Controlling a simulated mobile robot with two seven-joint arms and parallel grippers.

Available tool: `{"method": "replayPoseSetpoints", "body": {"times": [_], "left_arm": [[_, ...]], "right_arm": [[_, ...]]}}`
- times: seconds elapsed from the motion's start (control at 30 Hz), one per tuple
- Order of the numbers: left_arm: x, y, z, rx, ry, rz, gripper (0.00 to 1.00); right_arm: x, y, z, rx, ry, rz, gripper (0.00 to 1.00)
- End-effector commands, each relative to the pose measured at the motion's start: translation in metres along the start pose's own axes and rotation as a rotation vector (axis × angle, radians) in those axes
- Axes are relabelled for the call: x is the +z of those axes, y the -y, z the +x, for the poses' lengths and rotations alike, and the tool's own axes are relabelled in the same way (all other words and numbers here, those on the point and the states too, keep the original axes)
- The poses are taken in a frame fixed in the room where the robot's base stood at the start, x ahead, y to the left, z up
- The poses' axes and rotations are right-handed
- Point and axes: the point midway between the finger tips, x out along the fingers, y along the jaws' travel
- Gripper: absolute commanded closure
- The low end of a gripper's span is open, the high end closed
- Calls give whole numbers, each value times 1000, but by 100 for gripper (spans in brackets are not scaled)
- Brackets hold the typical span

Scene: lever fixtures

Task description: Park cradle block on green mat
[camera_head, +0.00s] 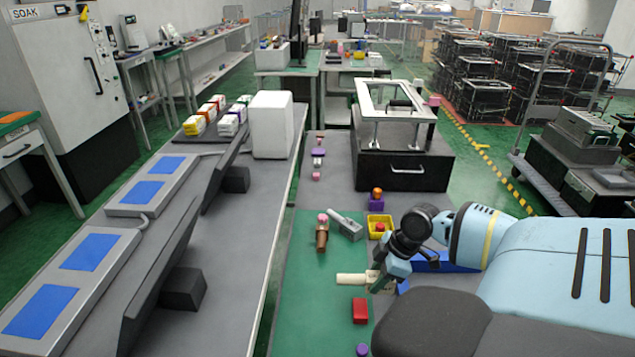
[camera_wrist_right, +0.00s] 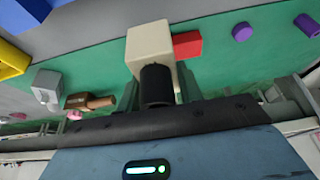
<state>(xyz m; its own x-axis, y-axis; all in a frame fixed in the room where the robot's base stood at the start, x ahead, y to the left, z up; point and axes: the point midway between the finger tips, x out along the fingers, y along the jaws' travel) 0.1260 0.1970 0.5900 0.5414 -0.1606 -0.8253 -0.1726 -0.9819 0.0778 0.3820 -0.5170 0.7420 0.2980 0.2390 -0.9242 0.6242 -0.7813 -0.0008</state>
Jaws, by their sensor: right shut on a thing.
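A cream block (camera_head: 351,279) lies over the green mat (camera_head: 300,290) in the head view, and it also shows large in the right wrist view (camera_wrist_right: 149,40). My right gripper (camera_head: 381,281) is shut on its right end, and the fingers hide that part. In the wrist view a dark round part (camera_wrist_right: 157,86) stands between my fingers in front of the block. I cannot tell whether the block touches the mat. A grey block with a bar (camera_head: 346,225) sits farther back, apart from the gripper. My left gripper is out of view.
A red block (camera_head: 360,310) lies just in front of the cream block, and a purple cylinder (camera_head: 362,350) is nearer. A yellow bin (camera_head: 380,228) and a blue bin (camera_head: 440,263) are nearby. The mat's left side is clear.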

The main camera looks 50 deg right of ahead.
Motion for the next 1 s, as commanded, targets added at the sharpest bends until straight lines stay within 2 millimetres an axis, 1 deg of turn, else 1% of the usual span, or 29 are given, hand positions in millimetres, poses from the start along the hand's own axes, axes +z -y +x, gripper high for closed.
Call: {"method": "replayPoseSetpoints", "body": {"times": [0.03,0.2,0.37,0.7,1.0], "left_arm": [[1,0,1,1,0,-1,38],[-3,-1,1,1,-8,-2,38],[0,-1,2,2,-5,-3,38],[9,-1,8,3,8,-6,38],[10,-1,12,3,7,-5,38]], "right_arm": [[2,0,3,1,-1,0,90],[1,0,3,3,-3,-2,90],[-6,0,7,2,-5,-3,90],[-43,-4,27,3,-7,-1,90],[-80,-7,45,1,-8,0,90]]}}
